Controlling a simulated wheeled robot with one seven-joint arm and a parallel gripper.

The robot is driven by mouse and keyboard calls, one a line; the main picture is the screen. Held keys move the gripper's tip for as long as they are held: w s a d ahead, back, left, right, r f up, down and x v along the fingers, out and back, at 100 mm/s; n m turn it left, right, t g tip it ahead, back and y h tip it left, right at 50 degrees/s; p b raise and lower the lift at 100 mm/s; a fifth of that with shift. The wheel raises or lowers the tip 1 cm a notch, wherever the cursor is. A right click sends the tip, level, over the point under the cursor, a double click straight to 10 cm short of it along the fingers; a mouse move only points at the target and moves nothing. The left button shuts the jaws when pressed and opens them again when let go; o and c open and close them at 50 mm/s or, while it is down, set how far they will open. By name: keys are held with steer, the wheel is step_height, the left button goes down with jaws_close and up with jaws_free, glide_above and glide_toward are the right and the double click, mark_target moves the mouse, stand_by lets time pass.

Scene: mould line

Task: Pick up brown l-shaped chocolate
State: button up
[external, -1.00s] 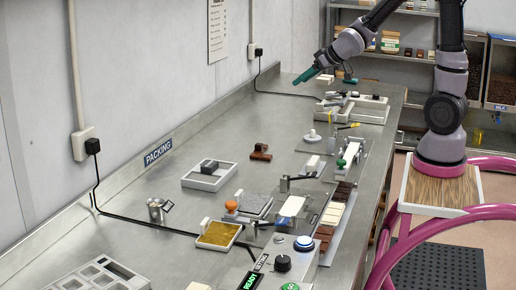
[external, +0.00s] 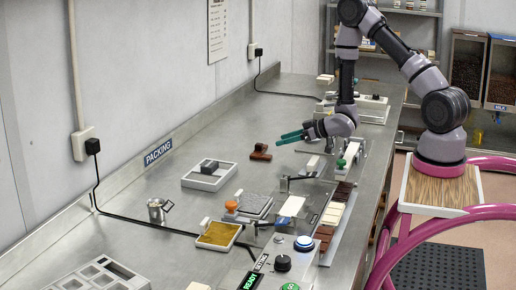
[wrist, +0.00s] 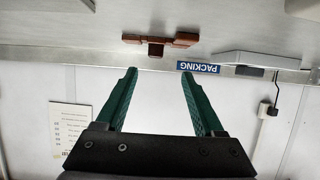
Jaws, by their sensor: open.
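The brown L-shaped chocolate (external: 260,152) lies on the steel bench, right of the tray with a dark block. In the wrist view the brown chocolate (wrist: 158,43) shows beyond the fingertips, centred between them, with a gap. My gripper (external: 287,138) has green fingers and hangs above the bench, just right of the chocolate in the external view. In the wrist view my gripper (wrist: 157,75) is open and nothing is between its fingers.
A grey tray (external: 228,178) with a dark block stands left of the chocolate. Moulds and an orange-knobbed tool (external: 231,206) stand nearer the camera. The bench by the wall (external: 213,125) is clear.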

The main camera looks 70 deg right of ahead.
mark_target(262, 144)
steer(key=x, duration=0.9)
steer(key=shift+d+r, duration=0.15)
steer(key=shift+d, duration=0.2)
jaws_close()
